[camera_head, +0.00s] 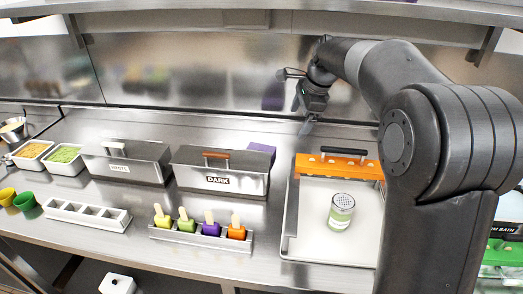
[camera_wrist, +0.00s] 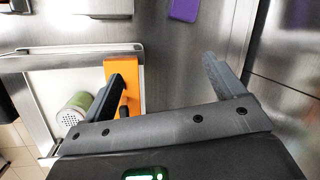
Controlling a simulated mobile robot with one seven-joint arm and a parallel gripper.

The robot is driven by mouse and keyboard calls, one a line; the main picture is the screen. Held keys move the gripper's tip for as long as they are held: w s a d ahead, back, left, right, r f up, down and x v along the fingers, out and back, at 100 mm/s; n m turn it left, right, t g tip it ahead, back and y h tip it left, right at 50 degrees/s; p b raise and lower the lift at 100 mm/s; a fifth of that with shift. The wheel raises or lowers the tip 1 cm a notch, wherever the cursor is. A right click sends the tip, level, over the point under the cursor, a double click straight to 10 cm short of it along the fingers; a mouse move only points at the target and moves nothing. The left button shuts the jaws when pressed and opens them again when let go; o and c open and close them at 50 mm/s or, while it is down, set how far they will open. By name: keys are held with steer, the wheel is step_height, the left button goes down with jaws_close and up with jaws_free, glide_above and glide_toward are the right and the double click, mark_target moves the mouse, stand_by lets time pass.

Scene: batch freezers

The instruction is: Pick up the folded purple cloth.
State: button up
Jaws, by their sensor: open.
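The folded purple cloth (camera_head: 262,149) lies flat on the steel counter behind the right end of the box labelled DARK, which hides part of it in the head view. In the wrist view the purple cloth (camera_wrist: 185,9) shows at the top edge, cut off by the frame. My gripper (camera_head: 303,115) is above the back of the counter, to the right of the cloth and apart from it. In the wrist view my gripper (camera_wrist: 163,75) has its two fingers spread wide with nothing between them.
The DARK box (camera_head: 218,183) and a WHITE box (camera_head: 127,172) stand left. A tray (camera_head: 300,248) at right holds an orange block (camera_head: 338,167) and a shaker (camera_head: 341,211). Popsicles stand in a holder (camera_head: 200,238) in front. A steel wall (camera_head: 190,70) rises behind.

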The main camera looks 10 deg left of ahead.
mark_target(261, 149)
steer(key=w+a+f+m+g+y, duration=0.1)
steer(key=w+a+f+m+g, duration=0.1)
steer(key=w+a+f+m, duration=0.5)
steer(key=shift+n, duration=0.8)
steer(key=w+x, duration=0.1)
steer(key=x, duration=0.3)
steer(key=w+x, duration=0.1)
steer(key=x, duration=0.4)
steer(key=w+x, duration=0.1)
steer(key=x, duration=0.3)
steer(key=shift+w+a+f, duration=0.2)
steer(key=shift+a+f, duration=0.05)
steer(key=shift+a, duration=0.1)
steer(key=c, duration=1.1)
